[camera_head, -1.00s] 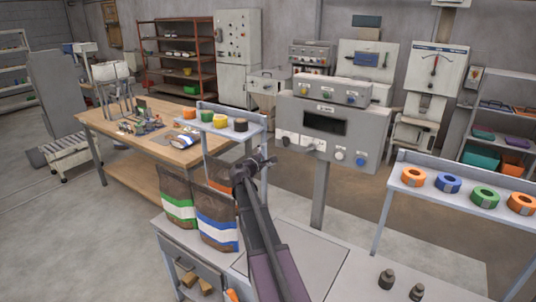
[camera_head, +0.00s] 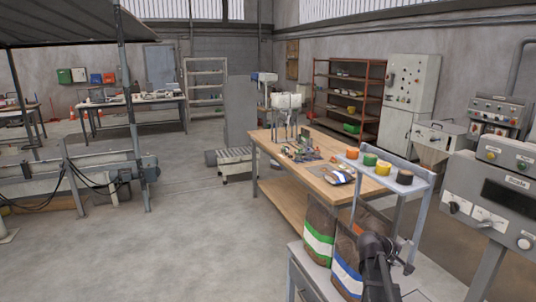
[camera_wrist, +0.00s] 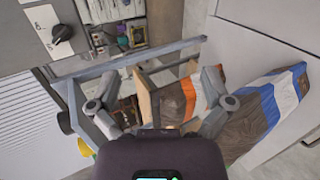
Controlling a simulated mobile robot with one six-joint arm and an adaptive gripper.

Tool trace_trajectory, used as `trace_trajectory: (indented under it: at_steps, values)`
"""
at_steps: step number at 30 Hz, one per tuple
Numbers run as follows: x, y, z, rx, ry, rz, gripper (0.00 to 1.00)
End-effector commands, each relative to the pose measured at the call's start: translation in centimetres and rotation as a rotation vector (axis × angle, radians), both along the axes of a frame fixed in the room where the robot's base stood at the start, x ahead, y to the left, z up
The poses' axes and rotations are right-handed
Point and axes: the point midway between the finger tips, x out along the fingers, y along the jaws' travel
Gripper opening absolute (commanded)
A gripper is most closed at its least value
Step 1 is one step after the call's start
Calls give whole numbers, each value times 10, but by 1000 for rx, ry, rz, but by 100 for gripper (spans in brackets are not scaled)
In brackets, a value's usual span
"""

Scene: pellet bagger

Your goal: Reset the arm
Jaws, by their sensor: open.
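My gripper (camera_head: 406,255) is at the lower right of the head view, beside the standing bags and in front of the small tape shelf. In the wrist view my gripper (camera_wrist: 160,88) has its two fingers spread wide, with nothing held between them. Beyond the fingers are a bag with an orange stripe (camera_wrist: 189,94) and a bag with a blue and white stripe (camera_wrist: 268,106). In the head view, a green-striped bag (camera_head: 319,232) and a blue-striped bag (camera_head: 346,270) stand on the bench, the latter partly hidden by my arm.
The tape shelf (camera_head: 425,180) carries several coloured rolls close to my gripper. A grey control console (camera_head: 505,205) stands at the right. A wooden table (camera_head: 283,174) with small parts is behind the bags. The concrete floor (camera_head: 150,255) to the left is open.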

Motion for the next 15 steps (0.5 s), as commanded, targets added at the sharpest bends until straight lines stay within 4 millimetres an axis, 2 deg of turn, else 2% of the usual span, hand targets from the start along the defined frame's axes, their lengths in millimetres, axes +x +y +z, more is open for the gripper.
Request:
trace_trajectory:
  at_steps: [1, 6, 15]
  values:
    - [-14, 18, -9, 67, -13, -17, 100]
    - [-47, 74, -41, 305, -37, -92, 100]
    - [-114, 185, -82, 712, 3, -224, 100]
